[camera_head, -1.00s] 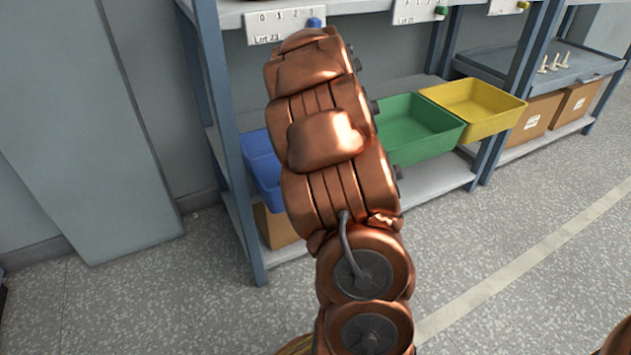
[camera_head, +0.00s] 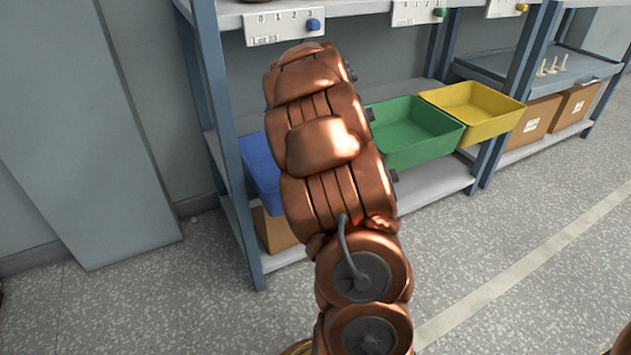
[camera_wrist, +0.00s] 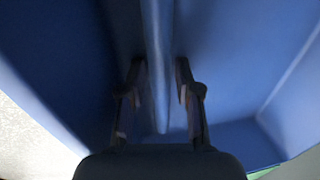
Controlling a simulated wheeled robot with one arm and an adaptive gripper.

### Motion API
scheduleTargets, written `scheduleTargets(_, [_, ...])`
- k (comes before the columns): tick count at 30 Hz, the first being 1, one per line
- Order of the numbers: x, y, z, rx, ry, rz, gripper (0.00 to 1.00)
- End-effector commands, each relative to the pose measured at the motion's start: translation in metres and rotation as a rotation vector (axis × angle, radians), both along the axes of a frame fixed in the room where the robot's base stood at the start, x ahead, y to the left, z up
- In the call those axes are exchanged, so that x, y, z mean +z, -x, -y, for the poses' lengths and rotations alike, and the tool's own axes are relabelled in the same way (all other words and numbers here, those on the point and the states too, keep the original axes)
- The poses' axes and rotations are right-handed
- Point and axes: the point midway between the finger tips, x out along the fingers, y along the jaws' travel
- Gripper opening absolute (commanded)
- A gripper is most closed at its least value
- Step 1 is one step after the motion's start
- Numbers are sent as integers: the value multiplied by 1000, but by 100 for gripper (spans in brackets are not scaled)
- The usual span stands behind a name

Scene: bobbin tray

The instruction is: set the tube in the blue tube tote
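The blue tube tote (camera_head: 259,170) stands on the lower shelf, partly hidden behind my arm in the head view. Its blue walls (camera_wrist: 235,60) fill most of the wrist view. A long, thin tube (camera_wrist: 158,65), tinted blue in the shade, runs from the top of the wrist view down between my fingers. My gripper (camera_wrist: 160,68) is inside the tote's opening. Its two fingers stand apart, one on each side of the tube, with a visible gap on both sides. I cannot tell whether the tube touches the tote floor. The head view hides my gripper.
A green tote (camera_head: 413,135) and a yellow tote (camera_head: 474,110) stand right of the blue one on the same shelf. A shelf post (camera_head: 225,140) rises close left of the blue tote. The upper shelf (camera_head: 345,8) is above. Cardboard boxes (camera_head: 575,105) sit at right.

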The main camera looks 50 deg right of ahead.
Motion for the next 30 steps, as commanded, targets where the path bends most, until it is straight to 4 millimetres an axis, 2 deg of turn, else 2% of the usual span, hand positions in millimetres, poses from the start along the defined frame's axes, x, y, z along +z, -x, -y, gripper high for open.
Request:
scheduleTargets(6, [2, 0, 0, 0, 1, 0, 33])
scheduleTargets(10, [17, 2, -1, 0, 0, 1, 33])
scheduleTargets(24, [102, 13, -6, 1, 4, 3, 33])
scheduleTargets(30, [121, 17, -9, 1, 1, 1, 33])
